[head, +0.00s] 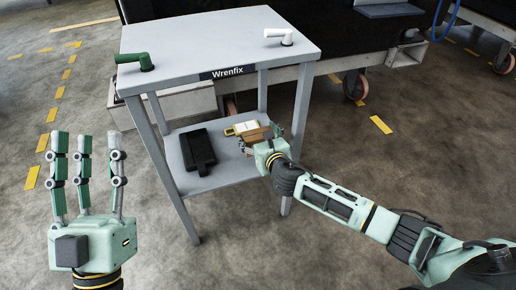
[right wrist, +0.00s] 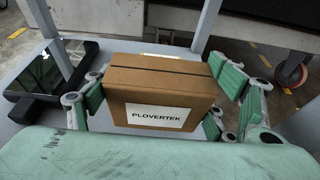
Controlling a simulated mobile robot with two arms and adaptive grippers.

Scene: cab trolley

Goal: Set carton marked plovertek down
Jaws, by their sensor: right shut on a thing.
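The brown carton (right wrist: 150,85) with a white label reading PLOVERTEK is between the fingers of my right gripper (right wrist: 160,95), which is shut on it. In the head view the carton (head: 256,136) is mostly hidden behind my right gripper (head: 262,140), over the lower shelf (head: 225,165) of the grey trolley marked Wrenfix. I cannot tell whether the carton touches the shelf. My left gripper (head: 88,175) is open and empty, fingers pointing up, left of the trolley and apart from it.
A black device (head: 198,152) lies on the lower shelf, left of the carton; a yellow-and-white item (head: 242,128) lies behind the carton. Trolley legs flank the shelf.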

